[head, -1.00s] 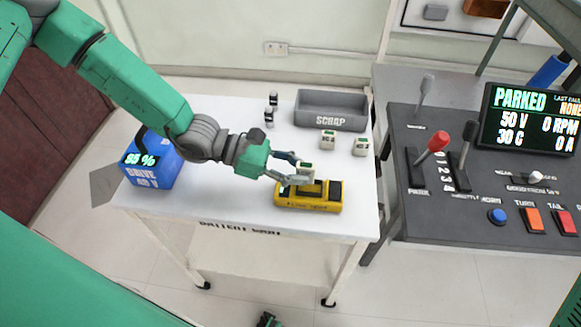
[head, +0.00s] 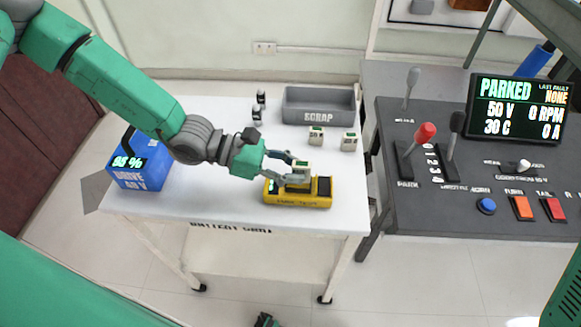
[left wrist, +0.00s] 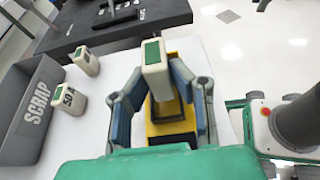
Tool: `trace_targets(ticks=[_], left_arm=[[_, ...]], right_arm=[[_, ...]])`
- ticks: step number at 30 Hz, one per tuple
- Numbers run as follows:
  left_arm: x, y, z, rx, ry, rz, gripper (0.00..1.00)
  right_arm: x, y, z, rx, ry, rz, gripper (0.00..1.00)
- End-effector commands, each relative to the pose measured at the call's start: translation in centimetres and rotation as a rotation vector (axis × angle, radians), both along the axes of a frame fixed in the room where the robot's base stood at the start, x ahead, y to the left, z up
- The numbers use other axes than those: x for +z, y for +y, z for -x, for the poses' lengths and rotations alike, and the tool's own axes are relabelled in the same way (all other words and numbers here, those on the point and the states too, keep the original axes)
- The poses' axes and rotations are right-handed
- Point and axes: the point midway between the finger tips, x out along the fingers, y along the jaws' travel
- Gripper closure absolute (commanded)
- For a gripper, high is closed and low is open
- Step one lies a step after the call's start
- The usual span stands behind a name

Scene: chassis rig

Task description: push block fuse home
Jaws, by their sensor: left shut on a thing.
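My left gripper (head: 297,175) is shut on a white block fuse with a green top (head: 302,166), which stands about upright between its fingers. The fuse is over the middle of the yellow fuse holder (head: 297,199), on the front right of the white cart. In the left wrist view the fuse (left wrist: 155,62) is between the two fingertips, with the yellow holder (left wrist: 170,130) behind and below it. The fingers partly hide the fuse's lower end, so I cannot tell how deep it sits. My right gripper is not clearly in view.
A grey SCRAP bin (head: 318,106) stands at the back of the cart, with two loose fuses (head: 349,141) before it. Two small dark-and-white parts (head: 257,115) lie left of the bin. A blue battery box (head: 140,165) is at left. A control console (head: 470,190) stands to the right.

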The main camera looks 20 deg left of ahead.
Motion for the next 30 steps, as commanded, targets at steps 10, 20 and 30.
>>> trace_targets(ticks=[10,20,30], left_arm=[[0.0,0.1,0.0,0.002,-0.001,0.000,1.00],[-0.7,-0.3,0.0,0.000,0.000,-0.005,1.00],[-1.6,0.1,0.0,0.002,-0.001,0.000,1.00]], right_arm=[[0.0,0.0,0.0,0.001,0.000,-0.001,0.60],[-0.6,0.0,0.0,0.001,0.000,0.000,0.60],[-1.3,0.0,0.0,0.001,0.000,0.000,0.60]])
